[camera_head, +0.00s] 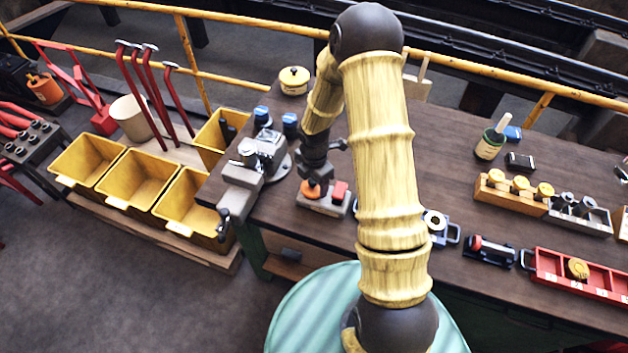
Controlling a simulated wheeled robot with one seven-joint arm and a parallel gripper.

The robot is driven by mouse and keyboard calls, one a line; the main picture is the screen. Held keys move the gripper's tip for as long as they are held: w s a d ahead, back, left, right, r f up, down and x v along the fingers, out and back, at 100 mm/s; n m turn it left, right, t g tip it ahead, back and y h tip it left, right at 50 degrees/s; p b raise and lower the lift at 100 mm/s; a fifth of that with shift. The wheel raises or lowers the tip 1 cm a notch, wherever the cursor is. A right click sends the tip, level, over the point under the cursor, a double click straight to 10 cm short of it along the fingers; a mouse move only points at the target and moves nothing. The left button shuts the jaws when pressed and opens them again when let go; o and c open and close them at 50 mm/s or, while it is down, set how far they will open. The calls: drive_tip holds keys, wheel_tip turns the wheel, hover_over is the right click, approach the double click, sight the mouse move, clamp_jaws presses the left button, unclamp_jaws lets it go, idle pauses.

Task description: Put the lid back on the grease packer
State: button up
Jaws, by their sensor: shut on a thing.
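My gripper (312,178) points down over the left part of the bench. It is shut on a small orange round piece (311,190), which may be the lid. The piece is at the left end of a low grey block (325,205) that also bears a red block (340,190). I cannot tell whether the orange piece touches the grey block. I cannot tell for sure which thing is the grease packer. A round cream-yellow pot with a dark knob on top (293,82) stands at the back of the bench, apart from my gripper.
A grey vise (258,155) stands close left of my gripper. Yellow bins (137,177) are further left. A green pot with a brush (490,146), an orange rack (510,195) and a red tray (590,293) are right. The bench's back middle is fairly clear.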

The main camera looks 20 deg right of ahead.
idle(0.4)
drive_tip(key=o, duration=1.3)
drive_tip(key=shift+r+p, duration=3.2)
drive_tip(key=shift+r, duration=0.35)
drive_tip(key=shift+c, duration=0.5)
clamp_jaws()
drive_tip(key=shift+f+b, duration=1.5)
drive_tip(key=shift+f, duration=0.55)
